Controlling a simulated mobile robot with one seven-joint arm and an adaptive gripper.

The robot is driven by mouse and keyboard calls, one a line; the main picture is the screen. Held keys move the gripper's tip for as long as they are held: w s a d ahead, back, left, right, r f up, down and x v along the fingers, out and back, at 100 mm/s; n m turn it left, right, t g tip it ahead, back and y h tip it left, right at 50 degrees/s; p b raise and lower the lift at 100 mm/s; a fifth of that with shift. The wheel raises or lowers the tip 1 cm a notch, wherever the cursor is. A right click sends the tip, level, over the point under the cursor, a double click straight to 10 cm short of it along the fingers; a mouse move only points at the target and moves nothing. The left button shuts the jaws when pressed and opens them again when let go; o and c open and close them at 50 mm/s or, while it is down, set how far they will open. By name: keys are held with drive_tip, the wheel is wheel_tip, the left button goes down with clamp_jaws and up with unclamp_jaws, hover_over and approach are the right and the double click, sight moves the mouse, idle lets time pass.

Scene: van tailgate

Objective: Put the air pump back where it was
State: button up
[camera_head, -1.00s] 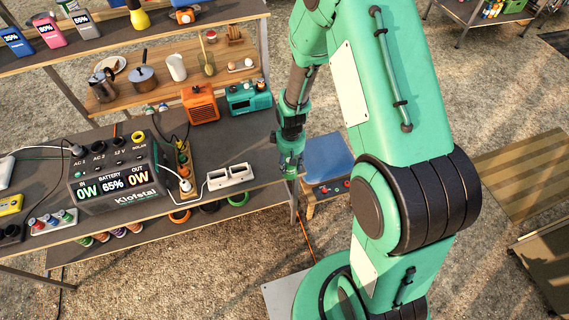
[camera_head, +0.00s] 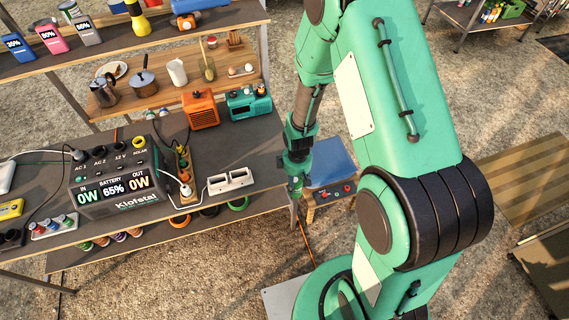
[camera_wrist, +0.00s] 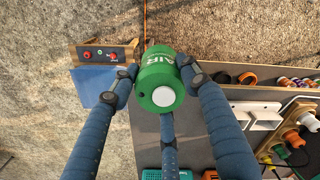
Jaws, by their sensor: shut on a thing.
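The air pump (camera_wrist: 158,82) is a green cylinder marked "AIR", with a pale round button or cap on the end facing the wrist camera. My gripper (camera_wrist: 160,76) is shut around it, with blue ribbed fingers on its sides. In the head view my gripper (camera_head: 297,170) hangs at the right end of the grey workbench (camera_head: 262,150). There the pump is small and hard to tell from the green arm parts. In the wrist view the pump overlaps the bench's edge, and its far end is hidden.
A low box or stool with a blue top (camera_head: 332,160) and a control panel stands right of the bench. A white socket block (camera_head: 231,181), a teal radio (camera_head: 249,102), an orange heater-like box (camera_head: 201,109) and a power station (camera_head: 115,180) stand on the bench. Gravel lies around.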

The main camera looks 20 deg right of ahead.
drive_tip(key=w+f, duration=0.1)
drive_tip(key=w, duration=1.4)
drive_tip(key=shift+w+d+f, duration=0.15)
drive_tip(key=shift+d+f, duration=0.05)
drive_tip(key=shift+f, duration=1.75)
drive_tip(key=shift+f, duration=0.1)
drive_tip(key=o, duration=1.6)
drive_tip(key=shift+c, duration=0.2)
wheel_tip(320, 180, up, 12)
